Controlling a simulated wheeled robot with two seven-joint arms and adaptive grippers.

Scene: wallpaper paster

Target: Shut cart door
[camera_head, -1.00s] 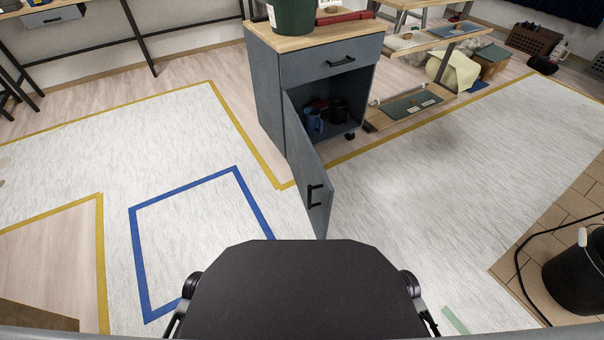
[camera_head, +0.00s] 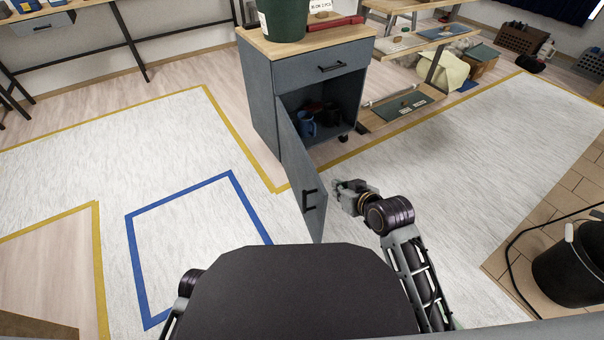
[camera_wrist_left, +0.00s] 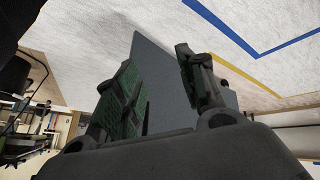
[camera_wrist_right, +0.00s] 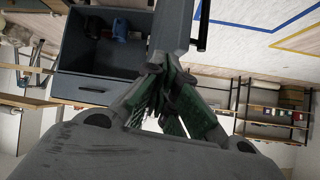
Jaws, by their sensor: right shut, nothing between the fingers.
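The grey-blue cart (camera_head: 258,105) stands with its lower door (camera_head: 296,170) swung wide open toward me, hinged at the left of the compartment. The door's black handle (camera_head: 309,198) faces me. My right gripper (camera_head: 338,187) is shut and empty, just right of the door's free end. In the right wrist view its fingertips (camera_wrist_right: 165,75) overlap the door (camera_wrist_right: 174,25); contact is unclear. The open compartment (camera_wrist_right: 105,50) shows to the left there. My left gripper (camera_wrist_left: 160,75) is open in its wrist view, with a grey-blue panel (camera_wrist_left: 158,85) seen behind its fingers; the head view hides it.
Mugs (camera_head: 307,125) sit inside the compartment. A green bucket (camera_head: 283,20) stands on the cart top. A low shelf (camera_head: 415,90) stands right of the cart. A black bucket (camera_head: 570,270) is at far right. The floor around the door is mostly clear.

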